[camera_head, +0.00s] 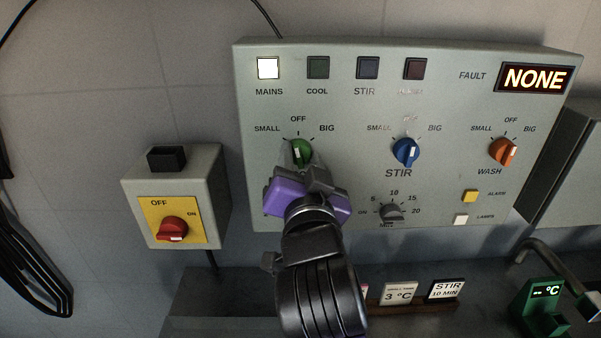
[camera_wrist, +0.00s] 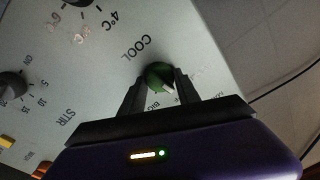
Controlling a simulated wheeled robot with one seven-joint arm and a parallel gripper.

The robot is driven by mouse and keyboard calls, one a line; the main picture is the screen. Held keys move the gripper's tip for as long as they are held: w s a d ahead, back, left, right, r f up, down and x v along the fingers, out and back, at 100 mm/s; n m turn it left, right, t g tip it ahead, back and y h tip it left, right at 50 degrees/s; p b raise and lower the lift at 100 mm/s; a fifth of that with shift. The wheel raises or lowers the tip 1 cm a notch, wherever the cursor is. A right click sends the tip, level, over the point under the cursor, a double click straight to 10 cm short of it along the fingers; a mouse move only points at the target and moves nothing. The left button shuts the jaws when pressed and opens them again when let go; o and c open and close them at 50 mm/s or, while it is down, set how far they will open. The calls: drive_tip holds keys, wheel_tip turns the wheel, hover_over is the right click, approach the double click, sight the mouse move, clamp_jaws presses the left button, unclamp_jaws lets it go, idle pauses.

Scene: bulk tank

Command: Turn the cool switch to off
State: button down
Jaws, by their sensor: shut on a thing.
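The cool switch is a green knob (camera_head: 301,151) at the left of the grey control panel (camera_head: 350,105), below the words SMALL, OFF and BIG. In the wrist view the green knob (camera_wrist: 158,74) sits between the two dark fingers of my gripper (camera_wrist: 160,85), which is shut on it. Its white mark shows at the side away from the COOL word. It points roughly toward OFF, perhaps a little to the BIG side; the exact angle is hard to tell. The COOL lamp (camera_head: 318,67) is dark. My purple gripper body hides the panel below the knob.
The blue STIR knob (camera_head: 405,153), orange WASH knob (camera_head: 503,152) and a grey dial (camera_head: 391,212) are to the right. Small signs (camera_head: 399,293) stand on the shelf below. The MAINS lamp (camera_head: 268,68) is lit.

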drive_tip(key=shift+m+b, duration=0.85)
drive_tip(key=shift+m, duration=0.25)
drive_tip(key=c, duration=0.9)
unclamp_jaws()
drive_tip(key=shift+s, duration=0.1)
drive_tip(key=s, duration=0.5)
drive_tip(key=s+b, duration=0.1)
drive_tip(key=s, duration=0.1)
drive_tip(key=shift+s+d+f, duration=0.2)
drive_tip(key=shift+s+f, duration=0.05)
drive_tip(key=shift+s, duration=0.05)
